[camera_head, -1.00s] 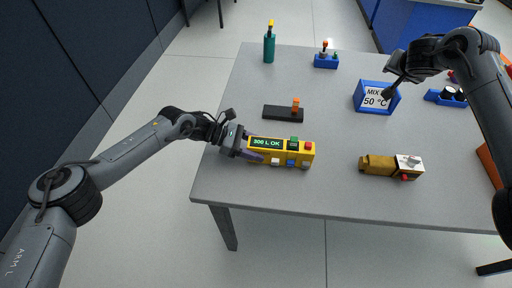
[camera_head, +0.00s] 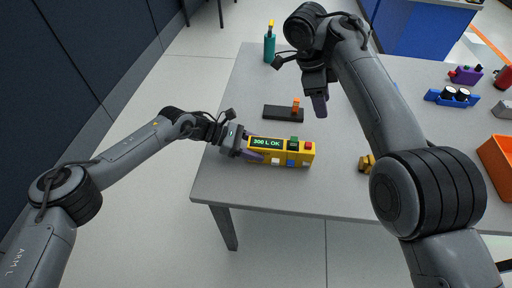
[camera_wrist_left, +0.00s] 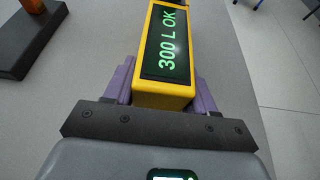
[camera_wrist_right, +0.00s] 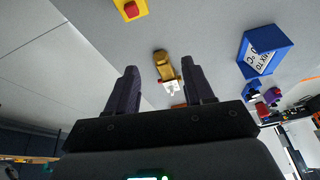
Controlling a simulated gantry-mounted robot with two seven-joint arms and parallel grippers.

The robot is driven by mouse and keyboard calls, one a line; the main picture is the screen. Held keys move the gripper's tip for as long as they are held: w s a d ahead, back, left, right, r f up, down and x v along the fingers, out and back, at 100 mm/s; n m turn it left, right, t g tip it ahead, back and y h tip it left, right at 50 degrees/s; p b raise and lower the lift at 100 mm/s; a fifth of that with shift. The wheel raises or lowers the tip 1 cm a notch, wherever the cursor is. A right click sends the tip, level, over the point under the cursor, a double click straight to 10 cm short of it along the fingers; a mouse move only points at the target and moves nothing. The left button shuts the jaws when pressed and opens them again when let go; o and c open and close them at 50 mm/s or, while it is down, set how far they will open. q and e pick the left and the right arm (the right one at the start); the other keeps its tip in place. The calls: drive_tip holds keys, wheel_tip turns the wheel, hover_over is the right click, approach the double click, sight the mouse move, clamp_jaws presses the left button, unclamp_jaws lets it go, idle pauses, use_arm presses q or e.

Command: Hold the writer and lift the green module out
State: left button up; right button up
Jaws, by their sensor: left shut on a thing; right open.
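The yellow writer (camera_head: 280,158), with a lit display reading "300 L OK", lies near the table's front left. The green module (camera_head: 294,140) sits at its far edge, beside a red piece. White and blue pieces show along its near side. My left gripper (camera_head: 252,149) is shut on the writer's left end, with purple fingers on both sides in the left wrist view (camera_wrist_left: 160,82). My right gripper (camera_head: 320,108) is open and empty, above and behind the green module. The right wrist view shows only the writer's corner (camera_wrist_right: 143,12) with the red piece.
A black bar with an orange knob (camera_head: 283,112) lies behind the writer. A teal bottle (camera_head: 269,48) stands at the back.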

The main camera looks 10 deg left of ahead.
drive_tip(key=n+y, duration=0.1)
approach(294, 139)
wheel_tip(294, 139, up, 2)
drive_tip(key=shift+n, duration=0.3)
drive_tip(key=shift+a+x, duration=0.15)
drive_tip(key=shift+x, duration=2.6)
drive_tip(key=shift+a+x, duration=0.15)
drive_tip(key=shift+x, duration=2.65)
drive_tip(key=shift+c, duration=0.3)
clamp_jaws()
drive_tip(key=shift+r, duration=4.2)
